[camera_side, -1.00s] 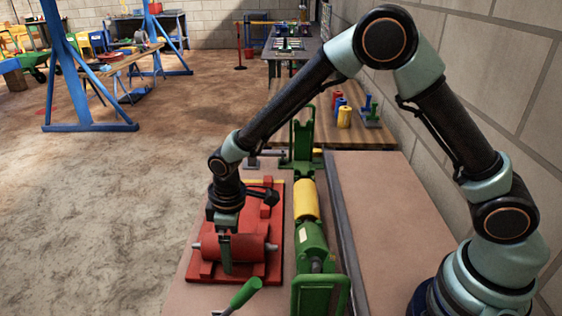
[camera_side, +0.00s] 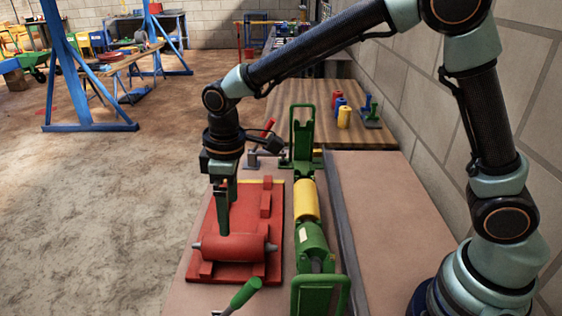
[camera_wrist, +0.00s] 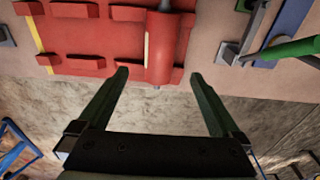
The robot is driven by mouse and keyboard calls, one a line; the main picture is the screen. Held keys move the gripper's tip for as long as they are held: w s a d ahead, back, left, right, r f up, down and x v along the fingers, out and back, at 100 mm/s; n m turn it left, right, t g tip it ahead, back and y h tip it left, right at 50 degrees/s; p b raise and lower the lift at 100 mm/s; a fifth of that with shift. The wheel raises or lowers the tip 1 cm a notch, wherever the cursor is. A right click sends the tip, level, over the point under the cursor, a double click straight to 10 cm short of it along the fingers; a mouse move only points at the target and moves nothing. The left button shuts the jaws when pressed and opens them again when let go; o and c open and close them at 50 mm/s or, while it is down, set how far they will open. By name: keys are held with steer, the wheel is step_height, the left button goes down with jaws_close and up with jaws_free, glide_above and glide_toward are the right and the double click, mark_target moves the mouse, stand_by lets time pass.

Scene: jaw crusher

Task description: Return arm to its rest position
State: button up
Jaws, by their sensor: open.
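My gripper (camera_side: 224,208) hangs fingers-down above the red crusher base (camera_side: 220,208) in the side view, just behind the red roller (camera_side: 235,247). In the wrist view my gripper (camera_wrist: 158,84) shows two green fingers spread wide with nothing between them. The red roller (camera_wrist: 160,55) lies on the red base (camera_wrist: 95,30) ahead of the fingertips in that view. The side view does not clearly show the gap between fingers and roller.
Right of the red base stands a green frame with a yellow cylinder (camera_side: 306,200) and a green cylinder (camera_side: 313,245). A green-handled lever (camera_side: 240,297) is in front. Small coloured cylinders (camera_side: 343,116) stand on the wooden table behind. A block wall (camera_side: 500,60) borders the right.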

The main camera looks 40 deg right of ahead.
steer(key=shift+r, duration=0.4)
steer(key=s+d+r+m+t, duration=0.2)
steer(key=s+d+r+m, duration=0.2)
steer(key=d, duration=0.5)
steer(key=s+d+r+m+t, duration=0.2)
steer(key=s+d+r+m, duration=0.3)
steer(key=s+d, duration=0.3)
steer(key=shift+d+r+t, duration=0.4)
steer(key=shift+d+r, duration=0.2)
steer(key=shift+d, duration=0.35)
